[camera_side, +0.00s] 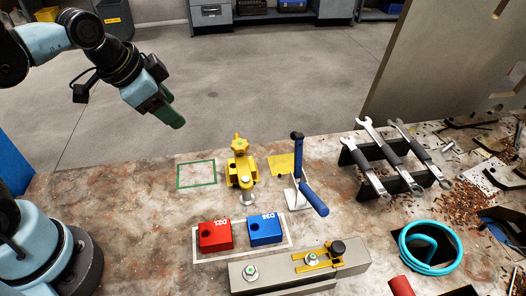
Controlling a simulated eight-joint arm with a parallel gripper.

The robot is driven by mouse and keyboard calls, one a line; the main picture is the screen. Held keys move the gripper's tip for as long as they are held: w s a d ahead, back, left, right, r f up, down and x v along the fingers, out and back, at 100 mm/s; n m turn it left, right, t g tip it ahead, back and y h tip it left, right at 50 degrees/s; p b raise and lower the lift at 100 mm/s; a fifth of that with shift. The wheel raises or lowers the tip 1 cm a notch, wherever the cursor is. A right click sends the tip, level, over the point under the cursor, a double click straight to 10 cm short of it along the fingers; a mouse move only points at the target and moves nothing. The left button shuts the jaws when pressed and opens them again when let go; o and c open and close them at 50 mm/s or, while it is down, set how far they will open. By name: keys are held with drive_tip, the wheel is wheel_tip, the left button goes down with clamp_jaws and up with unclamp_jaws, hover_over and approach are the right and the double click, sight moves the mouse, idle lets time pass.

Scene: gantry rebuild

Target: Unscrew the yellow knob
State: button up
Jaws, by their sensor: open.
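The yellow knob (240,142) is a lobed knob on top of a yellow clamp-like fixture (241,171), which stands upright near the middle of the bench. My gripper (170,115) is at the upper left, raised above the bench's far edge, with green fingers pointing down and to the right. It is open and holds nothing that I can see; the gap between its fingers is hard to make out from this side. It is well apart from the knob, to the left of it and higher.
A blue-handled lever tool (309,198) stands just right of the fixture. Red (215,236) and blue (265,230) blocks sit in front. A grey bar (297,271) lies nearer. A wrench rack (365,160) stands right. A green outlined square (196,174) left of the fixture is empty.

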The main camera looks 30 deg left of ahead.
drive_tip(key=w+d+r+m+g, duration=0.2)
drive_tip(key=w+d+r+m, duration=0.15)
drive_tip(key=m, duration=0.65)
drive_tip(key=m+g, duration=0.4)
drive_tip(key=m, duration=1)
hover_over(239, 142)
wheel_tip(239, 142, down, 12)
drive_tip(key=shift+d+r, duration=0.1)
drive_tip(key=shift+r, duration=0.15)
drive_tip(key=shift+c, duration=0.4)
drive_tip(key=c, duration=0.8)
drive_tip(key=shift+n, duration=0.3)
